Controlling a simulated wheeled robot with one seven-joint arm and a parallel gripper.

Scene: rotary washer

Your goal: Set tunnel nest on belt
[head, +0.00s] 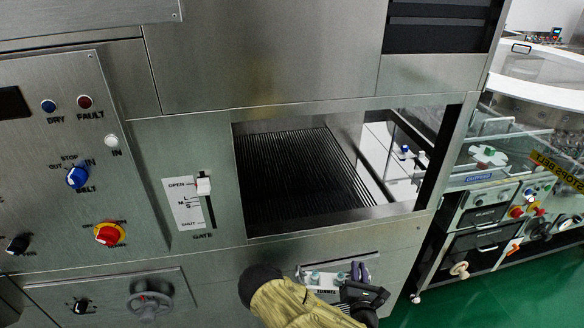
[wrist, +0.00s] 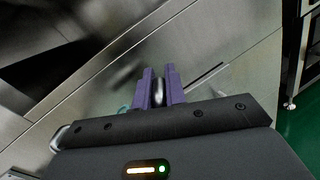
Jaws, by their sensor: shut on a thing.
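In the wrist view the purple fingers (wrist: 159,88) close on a grey rounded piece, with a bit of teal to the left; most of the nest is hidden there. The belt (head: 300,165) is dark and ribbed, inside the rectangular opening of the steel machine. The nest and gripper show below the opening's front edge, apart from the belt.
The opening has a steel front sill (head: 340,223). Left of it are a gate slider (head: 204,187), a blue belt knob (head: 77,177) and a red-yellow knob (head: 109,234). A second machine (head: 490,215) stands at right over green floor. The visible belt is bare.

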